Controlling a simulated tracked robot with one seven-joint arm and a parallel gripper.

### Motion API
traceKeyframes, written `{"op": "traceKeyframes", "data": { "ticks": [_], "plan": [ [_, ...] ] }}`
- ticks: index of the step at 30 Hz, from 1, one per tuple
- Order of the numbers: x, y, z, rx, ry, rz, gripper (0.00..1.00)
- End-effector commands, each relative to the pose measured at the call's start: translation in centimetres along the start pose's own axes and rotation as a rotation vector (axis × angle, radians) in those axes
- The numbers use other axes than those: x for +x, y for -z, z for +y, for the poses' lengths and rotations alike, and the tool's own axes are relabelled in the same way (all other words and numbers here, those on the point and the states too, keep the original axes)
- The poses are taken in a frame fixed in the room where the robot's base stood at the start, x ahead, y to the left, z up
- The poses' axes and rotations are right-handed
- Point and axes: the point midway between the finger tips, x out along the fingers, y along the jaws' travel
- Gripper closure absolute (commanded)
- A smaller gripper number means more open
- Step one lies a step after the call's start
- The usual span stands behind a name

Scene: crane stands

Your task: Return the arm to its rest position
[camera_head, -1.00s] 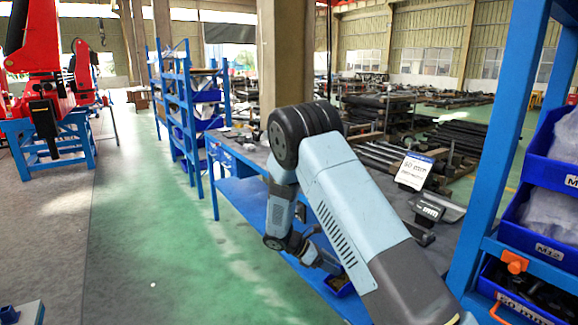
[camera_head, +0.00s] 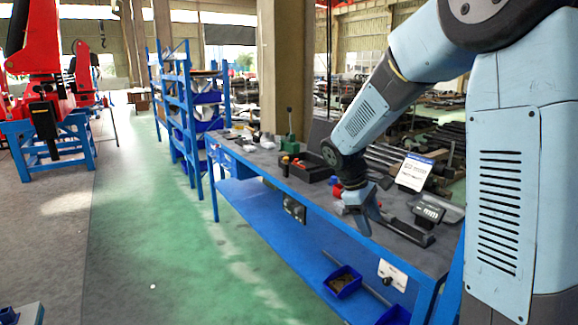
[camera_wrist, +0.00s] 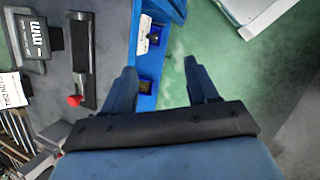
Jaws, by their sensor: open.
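My arm rises at the right of the head view and bends down, with my gripper (camera_head: 368,215) hanging at the front edge of the blue workbench (camera_head: 285,222). In the wrist view my gripper (camera_wrist: 162,88) is open, its two dark fingers spread apart. Nothing is between the fingers. Below them show the bench's blue front edge, small blue bins and the green floor.
On the bench are a digital scale (camera_head: 430,209), a white sign card (camera_head: 413,172), a black tray (camera_head: 312,166) and a green press (camera_head: 290,128). A blue bin (camera_head: 342,281) sits low under the bench. Blue shelving (camera_head: 180,95) stands further back. The green floor (camera_head: 150,220) at left is clear.

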Motion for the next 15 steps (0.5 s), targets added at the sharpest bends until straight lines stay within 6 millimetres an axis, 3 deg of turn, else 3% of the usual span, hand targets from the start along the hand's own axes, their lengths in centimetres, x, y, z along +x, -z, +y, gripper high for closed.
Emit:
{"op": "traceKeyframes", "data": {
  "ticks": [3,15],
  "plan": [
    [-1.9,-2.7,-0.7,0.102,0.01,0.07,0.42],
    [-6.3,-10.4,-4.2,0.429,0.052,0.285,0.42]
  ]
}}
